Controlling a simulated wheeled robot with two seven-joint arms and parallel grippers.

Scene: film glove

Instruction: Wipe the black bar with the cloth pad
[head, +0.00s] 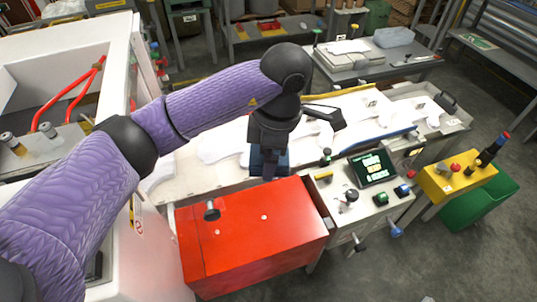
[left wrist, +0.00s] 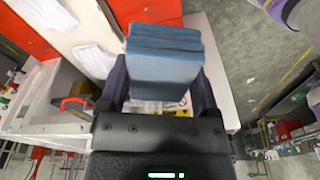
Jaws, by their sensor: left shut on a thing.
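My left gripper (head: 269,168) points down above the back edge of the red box, near the middle of the head view. It is shut on the blue cloth pad (left wrist: 165,62). In the left wrist view the pad looks thick and layered, and it sits between the two dark fingers. In the head view only a small dark-blue part of the pad (head: 256,160) shows, with the gripper hiding the rest. I cannot make out the black bar with certainty in either view. My right gripper is not in view.
A red box (head: 250,235) lies below the gripper. White gloves (head: 222,143) lie on the long bench behind it. A control panel (head: 372,168) with knobs and buttons stands to the right, beside a yellow box (head: 455,176). A white-walled enclosure (head: 120,60) stands left.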

